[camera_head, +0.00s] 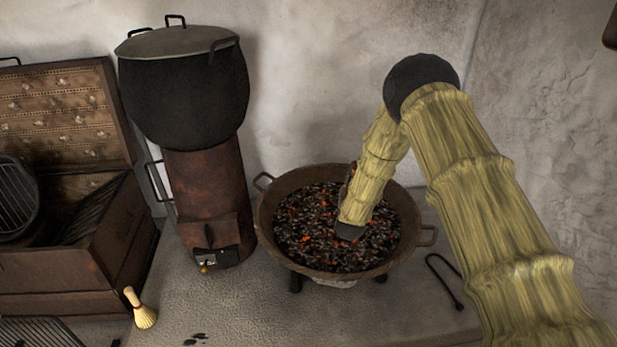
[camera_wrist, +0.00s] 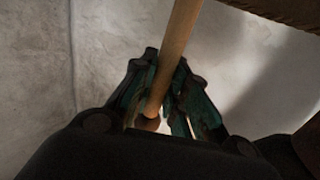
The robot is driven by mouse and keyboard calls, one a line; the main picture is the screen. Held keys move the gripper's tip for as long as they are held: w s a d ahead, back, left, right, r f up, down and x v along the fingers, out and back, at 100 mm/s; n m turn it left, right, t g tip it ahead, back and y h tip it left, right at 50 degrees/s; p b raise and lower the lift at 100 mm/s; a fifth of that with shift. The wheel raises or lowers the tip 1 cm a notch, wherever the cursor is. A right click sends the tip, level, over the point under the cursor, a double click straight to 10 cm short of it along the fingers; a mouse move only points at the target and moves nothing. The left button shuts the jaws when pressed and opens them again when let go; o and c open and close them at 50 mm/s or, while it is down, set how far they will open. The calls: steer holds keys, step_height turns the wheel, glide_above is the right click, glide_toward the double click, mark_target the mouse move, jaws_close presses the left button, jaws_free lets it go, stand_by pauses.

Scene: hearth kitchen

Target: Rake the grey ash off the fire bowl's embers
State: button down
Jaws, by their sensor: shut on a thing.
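The fire bowl (camera_head: 277,262) is a wide brown metal pan with two loop handles, standing on short legs on the ledge. Dark coals mixed with grey bits fill it, and orange embers (camera_head: 305,238) glow in patches between them. My forearm reaches down over the bowl and hides part of its middle and back. My gripper (camera_wrist: 165,76) shows in the wrist view, its teal fingers shut around a pale wooden handle (camera_wrist: 184,28). The handle runs up out of the picture, and its working end is not visible. In the head view my gripper's fingers are hidden.
A rusty stove (camera_head: 205,190) with a big black pot (camera_head: 185,100) stands left of the bowl. A hand brush (camera_head: 141,310) lies at front left, beside an open chest (camera_head: 75,262). A black hooked rod (camera_head: 445,280) lies right of the bowl. The wall rises close behind.

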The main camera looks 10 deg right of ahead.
steer(key=d+r+p, duration=0.3)
steer(key=r+p, duration=0.1)
steer(key=r, duration=0.4)
steer(key=shift+p, duration=0.4)
steer(key=shift+d, duration=0.1)
stand_by(0.4)
